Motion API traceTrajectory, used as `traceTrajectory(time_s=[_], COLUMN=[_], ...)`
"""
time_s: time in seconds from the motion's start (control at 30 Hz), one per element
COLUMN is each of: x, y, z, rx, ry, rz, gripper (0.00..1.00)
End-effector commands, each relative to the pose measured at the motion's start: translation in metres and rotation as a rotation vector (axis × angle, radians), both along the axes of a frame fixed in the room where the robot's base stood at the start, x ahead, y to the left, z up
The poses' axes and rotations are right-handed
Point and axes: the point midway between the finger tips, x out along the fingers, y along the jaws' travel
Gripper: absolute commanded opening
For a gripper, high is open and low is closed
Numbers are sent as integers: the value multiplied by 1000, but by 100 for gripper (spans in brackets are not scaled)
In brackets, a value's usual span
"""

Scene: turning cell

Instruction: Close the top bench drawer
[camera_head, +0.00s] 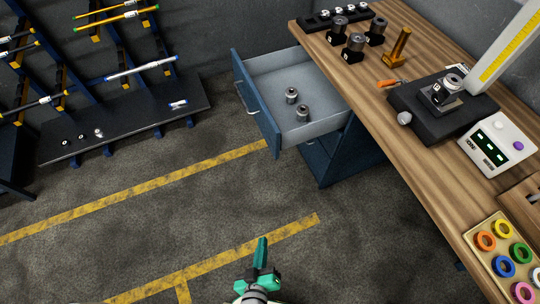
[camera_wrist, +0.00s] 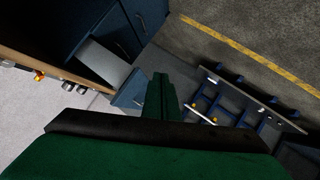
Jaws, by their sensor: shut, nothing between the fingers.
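The top bench drawer (camera_head: 290,90) stands pulled out from the blue cabinet (camera_head: 345,155) under the wooden bench. Its blue front (camera_head: 252,100) has a pale handle and faces left. In the wrist view the open drawer (camera_wrist: 104,62) shows at the upper left, beyond my gripper's fingers (camera_wrist: 160,95).
The wooden bench (camera_head: 425,130) carries toolholders (camera_head: 355,45), a black measuring base (camera_head: 430,115), a display unit (camera_head: 497,145) and a tray of coloured rings (camera_head: 500,255). A dark rack with a shelf (camera_head: 130,125) stands at left. The floor between, with yellow lines, is clear.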

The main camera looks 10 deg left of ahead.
Motion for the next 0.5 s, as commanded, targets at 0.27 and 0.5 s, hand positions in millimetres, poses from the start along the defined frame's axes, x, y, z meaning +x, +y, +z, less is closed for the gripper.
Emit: traceTrajectory(time_s=[0.27, 0.5], x=[87, 159], y=[28, 59], z=[-45, -13], rx=[-480, -838], ry=[-49, -222], rz=[84, 44], gripper=[0, 0])
